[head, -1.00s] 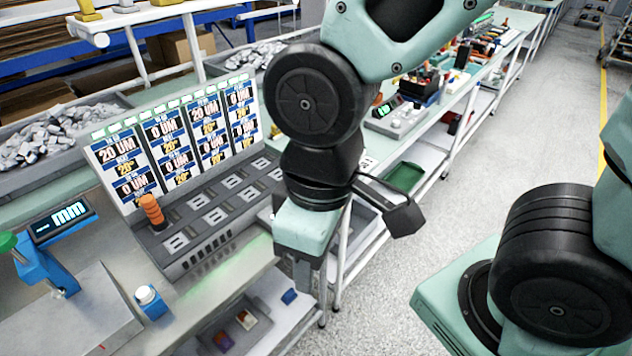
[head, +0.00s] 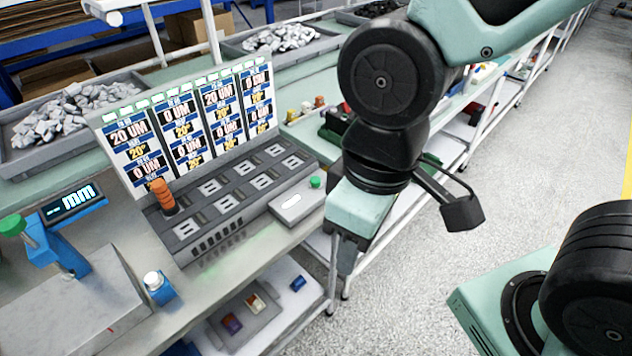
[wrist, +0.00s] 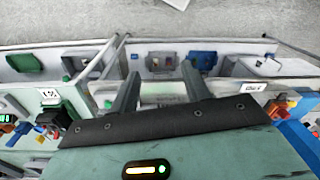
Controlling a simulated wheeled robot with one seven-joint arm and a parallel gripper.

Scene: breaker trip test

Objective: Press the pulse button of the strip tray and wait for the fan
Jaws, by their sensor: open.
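The grey strip tray (head: 228,205) stands on the bench with rows of slots. An upright board of "UM" and degree readouts (head: 190,128) rises behind it. A white box (head: 297,203) with a green button (head: 315,182) sits at the tray's right end. An orange ribbed cylinder (head: 162,194) stands on the tray's left end. My gripper (head: 345,262) is right of the tray and box, pointing down, apart from both. In the wrist view my gripper (wrist: 160,88) has its two fingers spread with nothing held between them. I cannot make out a fan.
A blue stand with an "mm" display (head: 72,203) and a blue block with a white knob (head: 158,287) are at left. A lower shelf holds a grey tray (head: 262,322) of small parts. Bins of grey pieces (head: 75,120) lie behind. Open floor (head: 535,150) is at right.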

